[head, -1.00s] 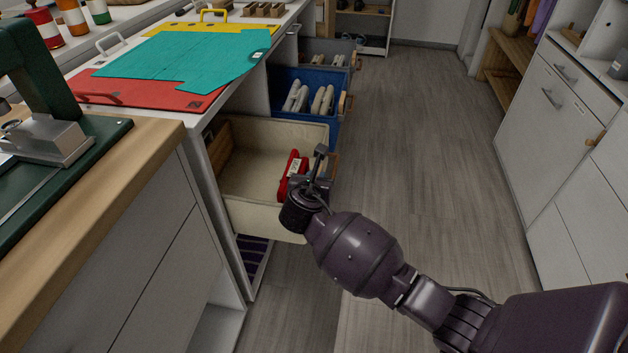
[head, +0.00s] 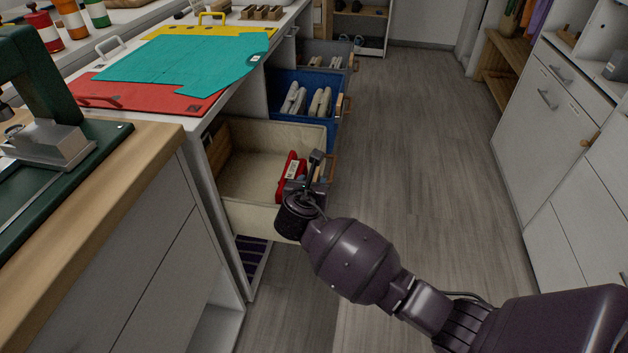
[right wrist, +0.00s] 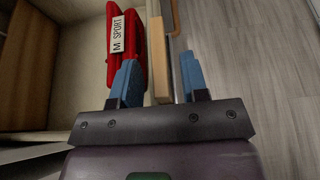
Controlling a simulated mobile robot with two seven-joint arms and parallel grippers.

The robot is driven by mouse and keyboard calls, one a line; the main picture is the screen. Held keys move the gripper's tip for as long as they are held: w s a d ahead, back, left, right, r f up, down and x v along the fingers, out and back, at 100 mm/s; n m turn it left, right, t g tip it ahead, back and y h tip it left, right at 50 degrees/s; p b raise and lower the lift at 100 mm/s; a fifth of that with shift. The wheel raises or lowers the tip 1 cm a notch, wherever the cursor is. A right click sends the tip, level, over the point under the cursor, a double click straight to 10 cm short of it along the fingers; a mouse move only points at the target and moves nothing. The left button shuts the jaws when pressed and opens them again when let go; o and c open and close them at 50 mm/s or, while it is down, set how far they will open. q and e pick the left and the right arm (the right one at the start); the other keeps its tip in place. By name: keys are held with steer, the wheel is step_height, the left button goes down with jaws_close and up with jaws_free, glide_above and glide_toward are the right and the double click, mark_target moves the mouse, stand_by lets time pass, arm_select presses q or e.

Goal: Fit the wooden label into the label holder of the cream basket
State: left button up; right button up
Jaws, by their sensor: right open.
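The cream basket (head: 262,214) is pulled out of the white shelving at the centre of the head view. A light wooden piece, which looks like the wooden label (right wrist: 158,62), stands at the basket's front wall in the right wrist view. It also shows as a brown strip in the head view (head: 332,167). My right gripper (right wrist: 157,78) is open, with its blue fingers on either side of this piece and apart from it. In the head view the gripper (head: 312,168) is over the front of the basket. The label holder is not clear, so I cannot tell how the label sits. My left gripper is not in view.
A red item with a white "M SPORT" tag (right wrist: 117,36) lies inside the basket, close to the left finger. A blue basket (head: 287,83) and a grey one stand behind. A wooden-topped counter (head: 150,135) is at left. The floor (head: 420,150) at right is clear.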

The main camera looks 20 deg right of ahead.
arm_select(q)
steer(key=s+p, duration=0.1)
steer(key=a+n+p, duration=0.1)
steer(key=p, duration=0.1)
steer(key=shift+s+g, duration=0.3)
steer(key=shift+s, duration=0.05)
arm_select(e)
steer(key=v, duration=1)
steer(key=shift+r, duration=0.15)
steer(key=shift+a, duration=0.1)
